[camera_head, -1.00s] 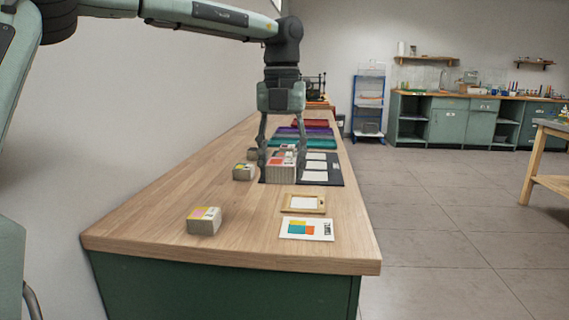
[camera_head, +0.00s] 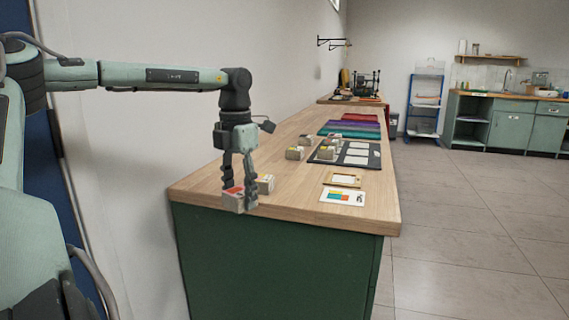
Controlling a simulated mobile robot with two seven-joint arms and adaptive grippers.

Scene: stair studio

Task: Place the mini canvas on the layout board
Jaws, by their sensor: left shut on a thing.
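My left gripper (camera_head: 238,190) is shut on a small pale block with a red patch on its top, which I take to be the mini canvas (camera_head: 234,202). The gripper points down at the counter's near left corner, and its fingers cover part of the block. The dark layout board (camera_head: 376,158) with several white rectangles lies farther back on the counter, to the right of and apart from the gripper. Small blocks like the held one stand on or beside the board's left side (camera_head: 326,153); the overlap is hard to tell. My right gripper is not in view.
Another small block (camera_head: 265,182) stands just right of the gripper. A small wooden frame (camera_head: 343,180) and a card with coloured squares (camera_head: 342,197) lie near the wooden counter's (camera_head: 300,205) right edge. Teal, purple and red pieces (camera_head: 350,127) lie behind the board.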

